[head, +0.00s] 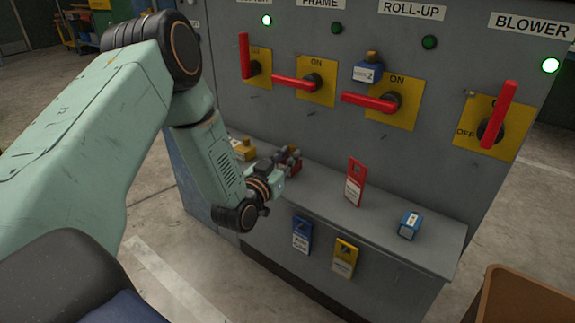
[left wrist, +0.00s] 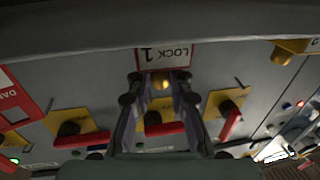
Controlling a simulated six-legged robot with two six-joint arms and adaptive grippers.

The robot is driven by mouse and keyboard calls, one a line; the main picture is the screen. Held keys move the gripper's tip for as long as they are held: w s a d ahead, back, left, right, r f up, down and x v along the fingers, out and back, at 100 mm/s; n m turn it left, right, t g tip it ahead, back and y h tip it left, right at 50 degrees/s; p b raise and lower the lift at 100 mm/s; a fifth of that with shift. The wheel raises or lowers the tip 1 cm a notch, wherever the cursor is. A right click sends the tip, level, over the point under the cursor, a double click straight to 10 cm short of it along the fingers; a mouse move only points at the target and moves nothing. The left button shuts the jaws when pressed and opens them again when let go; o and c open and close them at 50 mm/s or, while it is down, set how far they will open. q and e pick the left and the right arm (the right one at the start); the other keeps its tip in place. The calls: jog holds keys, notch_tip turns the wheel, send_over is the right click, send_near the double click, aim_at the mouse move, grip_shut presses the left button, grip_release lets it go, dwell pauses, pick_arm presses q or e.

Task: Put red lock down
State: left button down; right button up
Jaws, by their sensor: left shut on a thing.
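My left gripper (head: 284,162) is low over the left part of the grey ledge, in front of the cabinet. It is shut on the red lock (head: 293,153), which is small and partly hidden by the fingers in the head view. In the left wrist view the red lock (left wrist: 166,57) shows beyond the fingers (left wrist: 158,88), its white "LOCK 1" label upside down. I cannot tell whether the lock touches the ledge (head: 322,181). My right gripper is not in view.
A yellow lock (head: 244,149) stands left of the gripper. A red danger tag (head: 355,184) and a blue lock (head: 409,225) are to the right, with bare ledge between. Red switch levers (head: 297,84) line the panel above. A brown bin (head: 525,300) is at bottom right.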

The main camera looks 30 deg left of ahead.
pick_arm(q)
jog(key=shift+w+f, duration=0.1)
jog(key=shift+f, duration=0.35)
jog(key=shift+r, duration=0.1)
jog(key=c, duration=1.2)
grip_release()
jog(key=shift+f, duration=0.2)
jog(key=shift+r, duration=0.15)
jog(key=shift+s, duration=0.35)
jog(key=s+p, duration=0.1)
jog(key=s, duration=0.2)
jog(key=s+p, duration=0.1)
jog(key=s, duration=0.3)
jog(key=s+d+p, duration=0.1)
jog(key=s, duration=0.3)
jog(key=shift+s+p, duration=0.25)
jog(key=shift+p, duration=0.05)
